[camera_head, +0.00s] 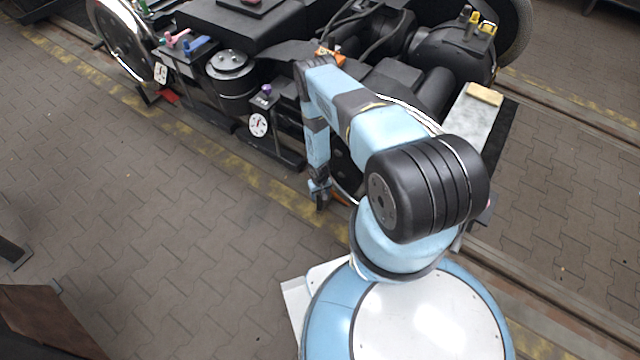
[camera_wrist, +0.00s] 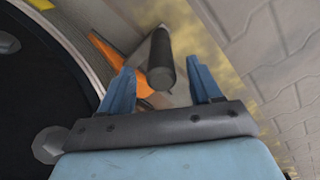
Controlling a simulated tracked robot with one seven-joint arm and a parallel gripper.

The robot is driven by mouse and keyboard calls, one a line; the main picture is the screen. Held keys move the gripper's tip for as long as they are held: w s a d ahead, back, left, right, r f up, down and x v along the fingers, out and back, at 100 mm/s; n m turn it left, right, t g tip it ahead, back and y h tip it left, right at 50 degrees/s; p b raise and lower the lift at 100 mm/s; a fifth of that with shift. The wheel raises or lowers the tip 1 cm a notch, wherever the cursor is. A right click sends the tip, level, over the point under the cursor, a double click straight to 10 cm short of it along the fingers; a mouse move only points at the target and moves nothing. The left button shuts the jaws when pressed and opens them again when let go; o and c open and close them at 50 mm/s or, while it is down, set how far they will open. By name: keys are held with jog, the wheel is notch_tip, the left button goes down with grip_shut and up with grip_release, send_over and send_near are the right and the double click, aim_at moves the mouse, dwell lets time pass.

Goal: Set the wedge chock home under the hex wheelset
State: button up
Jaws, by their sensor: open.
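My gripper (camera_wrist: 165,82) is open, with its two blue fingers apart in the wrist view. A black cylinder (camera_wrist: 160,58), like a handle, shows between and beyond the fingertips; I cannot tell whether they touch it. An orange piece (camera_wrist: 117,65), likely the wedge chock, lies beside the cylinder on the floor, partly hidden by the left finger. A dark wheel with a pale rim (camera_wrist: 68,52) curves along the left. In the head view my gripper (camera_head: 319,188) is low beside the bogie, with a bit of orange at it. My arm hides much of the near wheel.
The black bogie (camera_head: 250,30) stands on rails with yellow-marked edges. A red chock (camera_head: 169,96) sits by the far left wheel (camera_head: 125,40). A pale block (camera_head: 485,94) lies on a grey slab at right. The paved floor (camera_head: 150,200) at left is clear.

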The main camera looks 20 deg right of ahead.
notch_tip(320, 180, up, 10)
dwell(0.5)
dwell(0.5)
